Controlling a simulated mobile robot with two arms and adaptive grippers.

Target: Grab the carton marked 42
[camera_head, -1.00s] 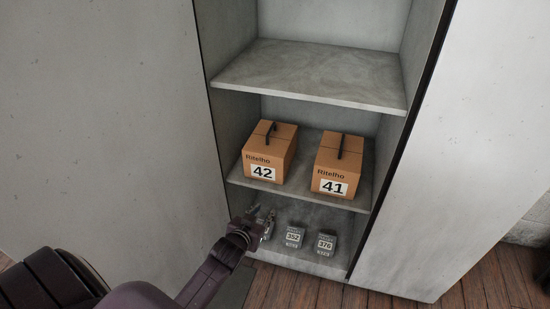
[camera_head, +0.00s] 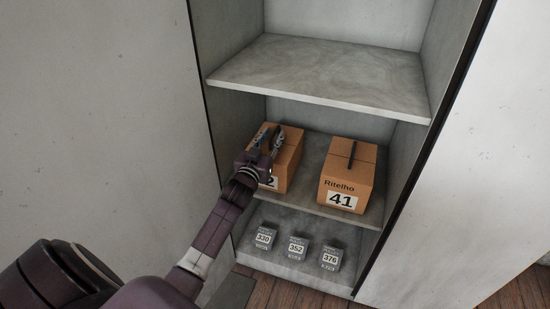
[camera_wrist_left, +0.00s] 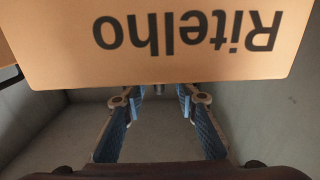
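The carton marked 42 (camera_head: 291,158) is an orange-brown box on the cabinet's middle shelf, at the left. My left gripper (camera_head: 271,137) is in front of and over it, hiding most of its label and much of its top. In the left wrist view the carton's face with upside-down "Ritelho" lettering (camera_wrist_left: 185,50) fills the top. There my left gripper (camera_wrist_left: 160,93) has its two blue-padded fingers spread, with a clear gap between them. Whether the carton's dark handle lies between the fingers cannot be told. My right gripper is not in view.
A similar carton marked 41 (camera_head: 347,176), with a dark handle, stands to the right on the same shelf. Several small grey numbered boxes (camera_head: 297,248) sit on the bottom shelf. The upper shelf (camera_head: 320,75) is empty and overhangs the cartons. Cabinet walls flank both sides.

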